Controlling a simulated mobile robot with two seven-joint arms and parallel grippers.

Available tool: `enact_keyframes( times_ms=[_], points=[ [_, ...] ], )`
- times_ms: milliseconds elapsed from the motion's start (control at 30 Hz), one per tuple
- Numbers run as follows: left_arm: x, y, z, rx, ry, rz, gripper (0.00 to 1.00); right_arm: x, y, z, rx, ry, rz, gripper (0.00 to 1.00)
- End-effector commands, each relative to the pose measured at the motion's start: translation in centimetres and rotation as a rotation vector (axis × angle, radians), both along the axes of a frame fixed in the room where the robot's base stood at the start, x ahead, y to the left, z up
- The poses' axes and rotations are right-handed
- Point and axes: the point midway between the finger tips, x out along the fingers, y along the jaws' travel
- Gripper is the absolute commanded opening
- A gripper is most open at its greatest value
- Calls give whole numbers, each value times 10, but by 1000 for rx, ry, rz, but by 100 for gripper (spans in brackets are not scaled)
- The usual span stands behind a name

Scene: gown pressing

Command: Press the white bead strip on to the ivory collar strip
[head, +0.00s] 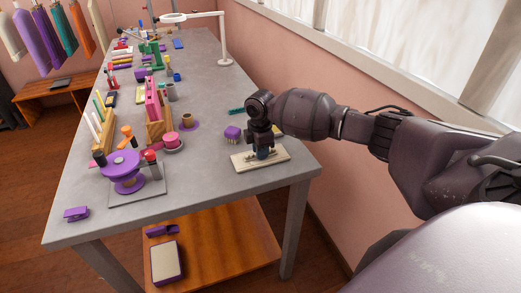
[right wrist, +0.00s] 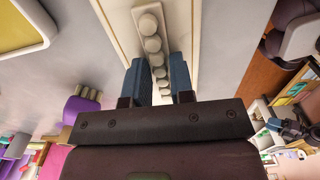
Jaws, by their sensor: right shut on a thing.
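The white bead strip (right wrist: 152,44), a row of round pale beads on a narrow backing, runs between the blue fingertips of my right gripper (right wrist: 156,82) in the right wrist view. The gripper is shut on it. In the head view my right gripper (head: 263,153) points down over a pale ivory board (head: 243,162) near the table's right front corner. The ivory collar strip seems to be the pale surface (right wrist: 192,30) under the beads; its outline is hard to tell from the board. I cannot tell whether the beads touch it. My left gripper is not in view.
A purple brush (head: 232,133) stands just left of my gripper. A purple spool stand (head: 124,172), a pink-and-wood rack (head: 154,115) and several small tools crowd the left side of the grey table (head: 210,190). The table's front middle is clear. The wall is close on the right.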

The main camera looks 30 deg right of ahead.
Motion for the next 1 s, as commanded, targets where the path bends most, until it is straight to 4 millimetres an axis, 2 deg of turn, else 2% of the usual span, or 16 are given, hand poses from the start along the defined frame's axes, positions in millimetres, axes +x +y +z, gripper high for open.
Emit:
enact_keyframes(
  times_ms=[467,500,667,1000],
  points=[
    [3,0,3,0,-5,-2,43,-2,1,-3,2,7,2,0],
    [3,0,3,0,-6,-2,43,-2,1,-3,2,7,2,25],
    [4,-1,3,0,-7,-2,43,-1,1,-2,0,5,1,50],
    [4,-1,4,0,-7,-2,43,0,0,2,0,1,0,52]
  ],
)
